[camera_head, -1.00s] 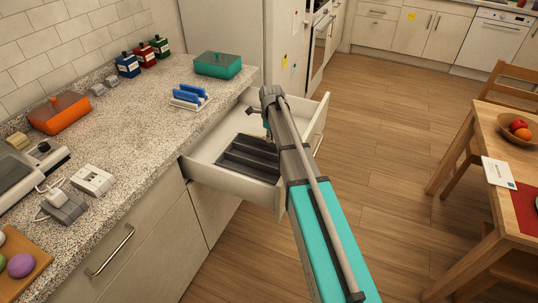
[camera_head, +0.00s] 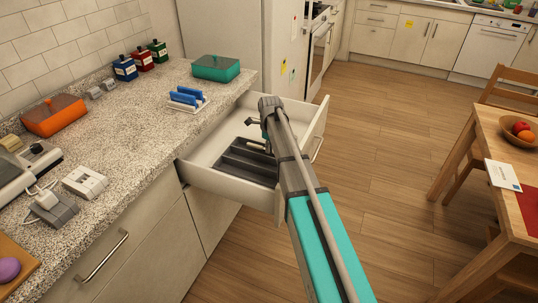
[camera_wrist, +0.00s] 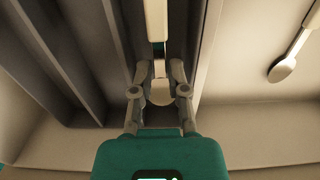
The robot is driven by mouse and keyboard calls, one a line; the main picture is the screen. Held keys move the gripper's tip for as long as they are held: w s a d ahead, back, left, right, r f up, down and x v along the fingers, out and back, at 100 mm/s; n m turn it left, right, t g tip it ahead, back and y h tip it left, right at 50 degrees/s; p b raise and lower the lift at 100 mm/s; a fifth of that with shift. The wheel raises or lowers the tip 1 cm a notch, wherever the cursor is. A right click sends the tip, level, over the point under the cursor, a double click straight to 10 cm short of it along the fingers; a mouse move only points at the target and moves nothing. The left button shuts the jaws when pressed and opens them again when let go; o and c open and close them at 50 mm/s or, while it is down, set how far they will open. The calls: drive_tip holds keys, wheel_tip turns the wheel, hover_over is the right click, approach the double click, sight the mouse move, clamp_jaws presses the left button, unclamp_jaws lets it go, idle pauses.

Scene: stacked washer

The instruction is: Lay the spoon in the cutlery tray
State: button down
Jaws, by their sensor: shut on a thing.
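The dark grey cutlery tray (camera_head: 238,172) sits in the open drawer, and its long compartments fill the left of the wrist view (camera_wrist: 62,60). My gripper (camera_wrist: 160,85) is shut on a cream spoon (camera_wrist: 161,93), with its rounded end between the fingers and a pale length (camera_wrist: 157,20) reaching up the picture. The spoon is over or in the tray's right-hand compartment; whether it touches the floor I cannot tell. In the head view my gripper (camera_head: 256,127) is over the tray, partly hidden by my arm.
A second pale spoon-like utensil (camera_wrist: 283,68) lies on the drawer floor right of the tray. The white drawer (camera_head: 228,187) has raised walls around the tray. The counter (camera_head: 150,110) with a blue sponge rack (camera_head: 187,97) and teal dish (camera_head: 216,68) borders it on the left.

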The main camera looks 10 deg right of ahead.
drive_tip(key=shift+f+b, duration=1.5)
drive_tip(key=shift+f, duration=0.2)
drive_tip(key=shift+f, duration=0.1)
drive_tip(key=c, duration=0.9)
unclamp_jaws()
wheel_tip(320, 180, up, 12)
drive_tip(key=p, duration=1.2)
